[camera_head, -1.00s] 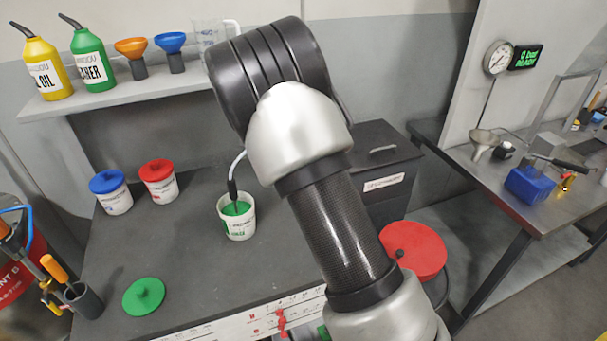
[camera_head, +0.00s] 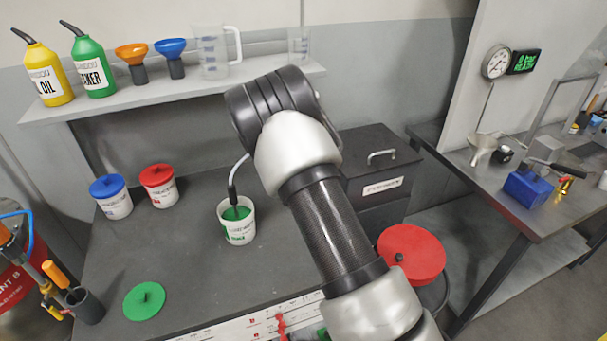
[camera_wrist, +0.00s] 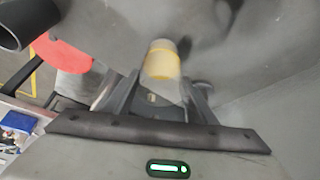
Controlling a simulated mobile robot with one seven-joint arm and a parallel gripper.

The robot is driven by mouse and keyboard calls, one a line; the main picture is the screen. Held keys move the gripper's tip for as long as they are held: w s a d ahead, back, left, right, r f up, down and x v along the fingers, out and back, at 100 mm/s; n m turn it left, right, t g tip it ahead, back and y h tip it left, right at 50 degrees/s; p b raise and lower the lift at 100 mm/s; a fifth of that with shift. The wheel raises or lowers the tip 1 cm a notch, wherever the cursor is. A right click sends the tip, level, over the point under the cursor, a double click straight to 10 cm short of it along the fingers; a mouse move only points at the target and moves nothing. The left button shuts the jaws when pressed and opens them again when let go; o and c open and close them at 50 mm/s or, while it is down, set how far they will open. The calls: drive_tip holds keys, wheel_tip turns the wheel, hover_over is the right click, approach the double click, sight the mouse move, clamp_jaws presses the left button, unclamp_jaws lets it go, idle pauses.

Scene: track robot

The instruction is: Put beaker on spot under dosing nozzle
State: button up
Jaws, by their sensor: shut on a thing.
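In the wrist view, my gripper (camera_wrist: 160,95) is shut on a small cylinder with a pale rim and amber-yellow body, which looks like the beaker (camera_wrist: 162,60). It is blurred, and its contents are unclear. In the head view my gripper and the held beaker are hidden behind my arm. I cannot make out a dosing nozzle or a marked spot with certainty.
A clear jug (camera_head: 212,55) and another clear vessel (camera_head: 299,45) stand on the shelf (camera_head: 130,103). Blue-lidded (camera_head: 111,195) and red-lidded (camera_head: 159,186) tubs stand at the bench's back left. A dark lidded box (camera_head: 375,165) is at right. A red disc (camera_head: 412,255) is near the bench's right end.

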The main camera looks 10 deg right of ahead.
drive_tip(key=w+d, duration=0.2)
drive_tip(key=d, duration=0.1)
drive_tip(key=shift+w+p, duration=0.3)
drive_tip(key=shift+w, duration=0.1)
drive_tip(key=shift+s+a+f, duration=0.1)
drive_tip(key=shift+f, duration=0.45)
drive_tip(key=shift+f, duration=0.1)
drive_tip(key=shift+f, duration=0.15)
drive_tip(key=o, duration=1.2)
drive_tip(key=shift+o, duration=0.2)
